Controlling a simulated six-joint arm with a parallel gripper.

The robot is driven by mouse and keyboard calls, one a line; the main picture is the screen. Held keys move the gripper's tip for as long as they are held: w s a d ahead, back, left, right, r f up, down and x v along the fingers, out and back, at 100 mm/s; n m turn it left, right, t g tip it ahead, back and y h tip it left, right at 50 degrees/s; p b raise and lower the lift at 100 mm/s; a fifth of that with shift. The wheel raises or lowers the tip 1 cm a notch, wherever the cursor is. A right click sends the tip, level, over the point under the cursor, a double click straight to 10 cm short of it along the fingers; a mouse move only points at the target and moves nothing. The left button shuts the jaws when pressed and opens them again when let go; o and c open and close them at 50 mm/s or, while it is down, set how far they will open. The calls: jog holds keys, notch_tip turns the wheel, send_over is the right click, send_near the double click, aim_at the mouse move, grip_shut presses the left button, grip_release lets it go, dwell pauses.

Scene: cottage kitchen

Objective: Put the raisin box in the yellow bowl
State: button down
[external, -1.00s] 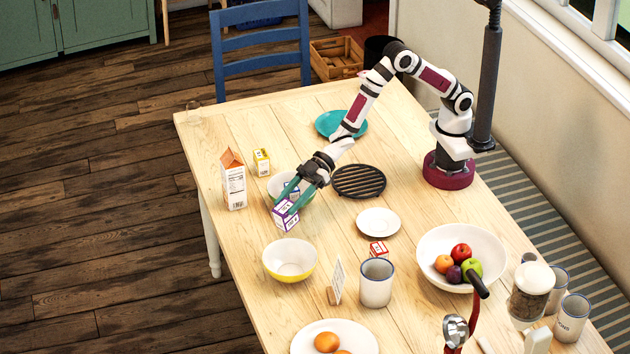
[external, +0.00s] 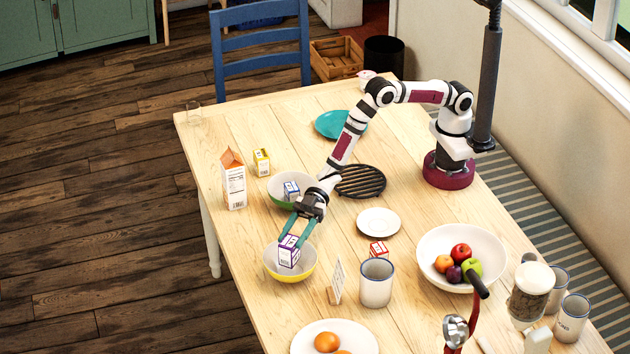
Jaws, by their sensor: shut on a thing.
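The raisin box, a small purple-and-white carton (external: 288,256), is held between the fingertips of my gripper (external: 294,241). My gripper is shut on it and points down. The yellow bowl (external: 291,278), white inside, stands on the table under the box. The box appears within the bowl's rim in this view, its lower end low in the opening. I cannot tell whether it touches the bowl's inside. The print on the box is too small to read.
A sign card (external: 338,281), a mug (external: 376,284) and a red box (external: 378,250) stand to the right. Table left of the yellow bowl is clear.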

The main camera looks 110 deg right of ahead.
aim_at(294, 248)
notch_tip(294, 248, down, 3)
jog(key=shift+f, duration=0.15)
jog(key=shift+f, duration=0.25)
jog(key=shift+f, duration=0.15)
jog(key=shift+c, duration=1.7)
grip_release()
